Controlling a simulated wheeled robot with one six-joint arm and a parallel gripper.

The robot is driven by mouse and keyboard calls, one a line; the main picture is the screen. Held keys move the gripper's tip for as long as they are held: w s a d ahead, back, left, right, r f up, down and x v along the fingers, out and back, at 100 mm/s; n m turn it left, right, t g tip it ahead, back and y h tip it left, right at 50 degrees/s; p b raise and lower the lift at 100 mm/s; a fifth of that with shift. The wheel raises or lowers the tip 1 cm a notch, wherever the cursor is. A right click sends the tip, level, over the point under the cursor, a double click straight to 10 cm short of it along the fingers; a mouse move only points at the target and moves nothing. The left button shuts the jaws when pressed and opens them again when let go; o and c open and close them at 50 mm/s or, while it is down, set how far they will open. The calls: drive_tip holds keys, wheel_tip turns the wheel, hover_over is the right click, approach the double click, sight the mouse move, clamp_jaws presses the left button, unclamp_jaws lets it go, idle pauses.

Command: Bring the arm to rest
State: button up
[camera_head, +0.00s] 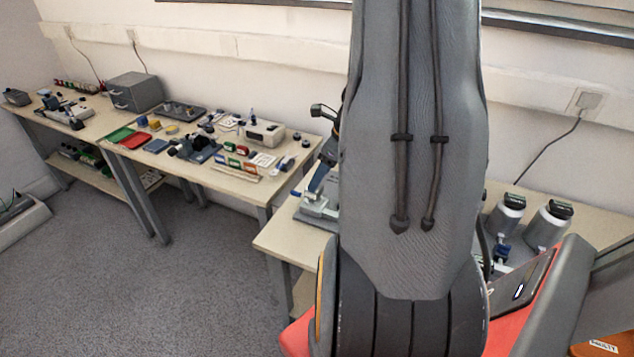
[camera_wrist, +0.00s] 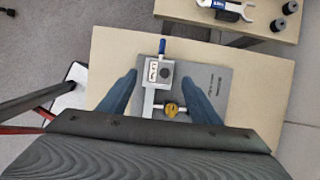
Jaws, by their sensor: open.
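In the wrist view, my gripper (camera_wrist: 160,76) is open, with its two blue fingers spread apart. A small measuring device (camera_wrist: 158,72) with a blue-tipped part and a yellow knob (camera_wrist: 171,110) lies between the fingers as seen from above. It sits on a grey plate (camera_wrist: 210,80) on a pale bench top (camera_wrist: 108,50). Nothing is seen held, and I cannot tell how high the fingers are above the device. In the head view, my arm in its grey sleeve fills the middle and hides much of the near bench (camera_head: 272,240).
Two canisters (camera_head: 505,215) with dark caps stand on the bench right of my arm. Grey floor (camera_head: 150,290) is clear at the lower left.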

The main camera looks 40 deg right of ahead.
drive_tip(key=shift+v, duration=0.8)
drive_tip(key=shift+f, duration=0.1)
drive_tip(key=s+a+r+n+g, duration=0.1)
drive_tip(key=s+a+r+n, duration=0.1)
drive_tip(key=a+n, duration=0.7)
drive_tip(key=s+a+r+n+g+h, duration=0.1)
drive_tip(key=s+a+r+n, duration=0.1)
drive_tip(key=a+n, duration=0.8)
drive_tip(key=s+a+r+n+g, duration=0.1)
drive_tip(key=s+a+r+n, duration=0.1)
drive_tip(key=a+n, duration=0.8)
drive_tip(key=shift+s+a+r+n+h, duration=0.2)
drive_tip(key=shift+s+a+n+h, duration=0.15)
drive_tip(key=shift+n, duration=0.95)
drive_tip(key=shift+w+d, duration=0.1)
